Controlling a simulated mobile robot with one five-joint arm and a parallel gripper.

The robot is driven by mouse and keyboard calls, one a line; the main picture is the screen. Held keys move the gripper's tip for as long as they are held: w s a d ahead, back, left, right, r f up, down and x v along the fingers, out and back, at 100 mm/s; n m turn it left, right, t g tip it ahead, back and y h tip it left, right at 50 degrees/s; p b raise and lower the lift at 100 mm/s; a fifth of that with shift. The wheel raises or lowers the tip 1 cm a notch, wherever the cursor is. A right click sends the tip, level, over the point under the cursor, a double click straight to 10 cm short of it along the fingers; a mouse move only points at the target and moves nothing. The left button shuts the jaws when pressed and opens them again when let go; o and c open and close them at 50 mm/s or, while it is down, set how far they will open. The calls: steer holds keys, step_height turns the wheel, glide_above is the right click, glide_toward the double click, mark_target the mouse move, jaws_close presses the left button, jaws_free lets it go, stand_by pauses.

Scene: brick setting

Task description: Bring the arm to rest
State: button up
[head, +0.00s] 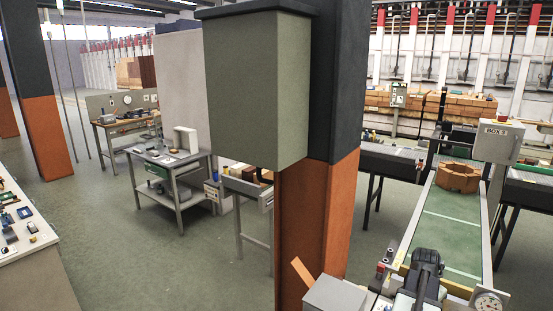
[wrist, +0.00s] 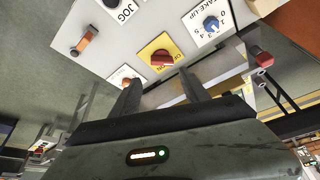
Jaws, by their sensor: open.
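My gripper (wrist: 160,78) shows in the wrist view with its two dark fingers apart and nothing between them. The fingers point at a pale control panel (wrist: 113,45), which appears tilted in this view. A red rotary switch (wrist: 162,58) on a yellow plate lies just beyond the fingertips; I cannot tell whether they touch the panel. In the head view my dark arm (head: 425,272) is at the bottom right, at the near end of a conveyor. The fingertips are not clear there.
The panel also bears a blue knob (wrist: 210,24) and an orange lever switch (wrist: 85,40). An orange and dark column (head: 318,215) stands left of the arm. A gauge (head: 487,303) is close on its right.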

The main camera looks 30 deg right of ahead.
steer(key=w+a+n, duration=0.1)
steer(key=w+a, duration=0.3)
steer(key=w, duration=0.1)
steer(key=w+a+n, duration=0.2)
steer(key=w+a, duration=0.2)
steer(key=w, duration=0.2)
steer(key=w+a+n+t+y, duration=0.1)
steer(key=w+a, duration=0.3)
steer(key=w, duration=0.2)
steer(key=shift+w+a+f+n, duration=0.1)
steer(key=shift+a+f+n, duration=0.25)
steer(key=shift+f+n, duration=0.05)
steer(key=w+a+n+y, duration=0.1)
steer(key=w+a+n, duration=0.2)
steer(key=w+a, duration=0.4)
steer(key=w+a+n, duration=0.2)
steer(key=w+a, duration=0.3)
steer(key=a, duration=0.5)
steer(key=w+a+f+n+y, duration=0.15)
steer(key=a+n, duration=0.25)
steer(key=a, duration=1.2)
steer(key=w+a+r+n+y, duration=0.1)
steer(key=w+a+n, duration=0.25)
steer(key=a, duration=1.15)
steer(key=s+a+f+n+b, duration=0.1)
steer(key=s+a+f+b, duration=0.1)
steer(key=f+b, duration=0.8)
steer(key=shift+s+a+f+g, duration=0.15)
steer(key=shift+s+f+g, duration=0.15)
steer(key=shift+s, duration=0.5)
